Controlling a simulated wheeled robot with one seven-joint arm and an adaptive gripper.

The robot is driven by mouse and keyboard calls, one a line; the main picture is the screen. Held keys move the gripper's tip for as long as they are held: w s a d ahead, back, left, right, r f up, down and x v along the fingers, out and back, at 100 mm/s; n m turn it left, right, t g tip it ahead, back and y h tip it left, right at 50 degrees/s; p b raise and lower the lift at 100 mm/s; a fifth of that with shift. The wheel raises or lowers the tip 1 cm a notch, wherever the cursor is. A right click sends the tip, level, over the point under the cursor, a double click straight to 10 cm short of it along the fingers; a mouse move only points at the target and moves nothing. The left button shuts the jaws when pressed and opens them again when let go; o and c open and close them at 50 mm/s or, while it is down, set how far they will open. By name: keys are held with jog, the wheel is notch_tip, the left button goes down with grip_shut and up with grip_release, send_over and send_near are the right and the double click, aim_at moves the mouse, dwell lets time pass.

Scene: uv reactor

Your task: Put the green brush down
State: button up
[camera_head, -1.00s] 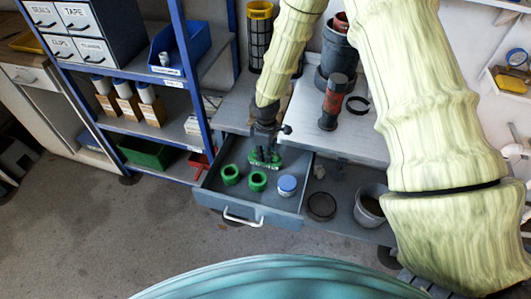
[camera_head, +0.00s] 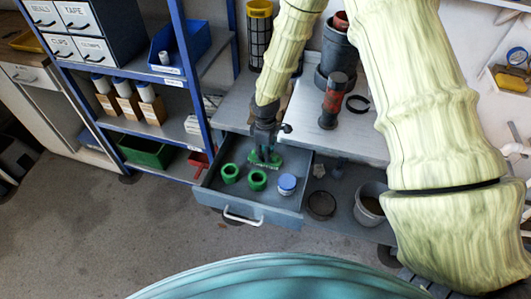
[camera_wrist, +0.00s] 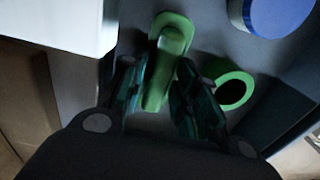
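The green brush (camera_head: 266,160) is in or just above the open drawer (camera_head: 214,196), near its back. Whether it rests on the drawer floor I cannot tell. My gripper (camera_head: 264,150) reaches down into the drawer from above, directly over the brush. In the wrist view, the brush (camera_wrist: 172,45) shows between the two fingers of my gripper (camera_wrist: 158,85), its handle end lying between them and the rest reaching past the tips. The fingers stand close on either side of the handle. Whether they touch it is too dark to tell.
Two green rings (camera_head: 230,173) (camera_head: 257,180) and a blue-lidded jar (camera_head: 287,184) stand in the drawer; one ring (camera_wrist: 233,90) and the blue lid (camera_wrist: 268,15) show beside my fingers. The grey worktop (camera_head: 345,137) overhangs the drawer's back. A blue shelf post (camera_head: 187,75) stands left.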

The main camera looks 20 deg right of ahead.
notch_tip(320, 180, up, 12)
jog(key=b, duration=0.1)
jog(key=shift+f+b, duration=0.25)
jog(key=shift+b, duration=0.05)
dwell(1.4)
